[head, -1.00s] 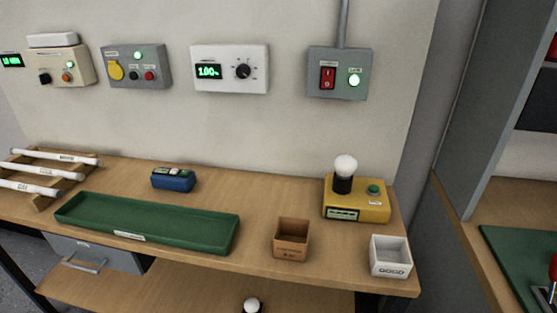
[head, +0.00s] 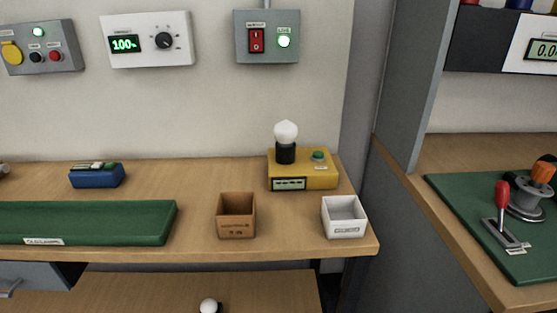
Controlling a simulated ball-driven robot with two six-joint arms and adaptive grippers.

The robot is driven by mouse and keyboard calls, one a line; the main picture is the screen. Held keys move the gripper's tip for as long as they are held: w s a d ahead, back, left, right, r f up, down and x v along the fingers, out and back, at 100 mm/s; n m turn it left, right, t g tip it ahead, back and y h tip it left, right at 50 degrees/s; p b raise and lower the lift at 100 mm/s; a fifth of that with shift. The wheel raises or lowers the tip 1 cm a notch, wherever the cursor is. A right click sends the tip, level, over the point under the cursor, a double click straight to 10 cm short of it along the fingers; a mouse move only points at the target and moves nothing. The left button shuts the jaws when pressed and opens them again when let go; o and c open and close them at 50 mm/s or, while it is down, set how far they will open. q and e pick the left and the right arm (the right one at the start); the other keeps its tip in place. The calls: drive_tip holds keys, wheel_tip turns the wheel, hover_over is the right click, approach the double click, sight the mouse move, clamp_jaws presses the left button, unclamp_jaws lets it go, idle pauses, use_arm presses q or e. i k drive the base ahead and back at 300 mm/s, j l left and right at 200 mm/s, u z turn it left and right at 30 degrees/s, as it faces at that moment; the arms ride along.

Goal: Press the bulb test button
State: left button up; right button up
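The bulb tester is a yellow box (head: 327,180) at the back right of the wooden bench in the head view. A white bulb (head: 286,131) stands upright in a black socket (head: 286,153) on its left part. A green button (head: 318,155) sits on its top, to the right of the bulb. A small display is on its front face. Neither of my grippers shows in the view.
A brown box (head: 236,216) and a white box (head: 344,218) stand in front of the tester. A green tray (head: 90,222) and a blue device (head: 97,176) are to the left. A grey partition (head: 403,90) rises to the right. Another white bulb (head: 209,306) shows low down.

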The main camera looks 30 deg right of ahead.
sight(318, 155)
drive_tip(key=z, duration=1.3)
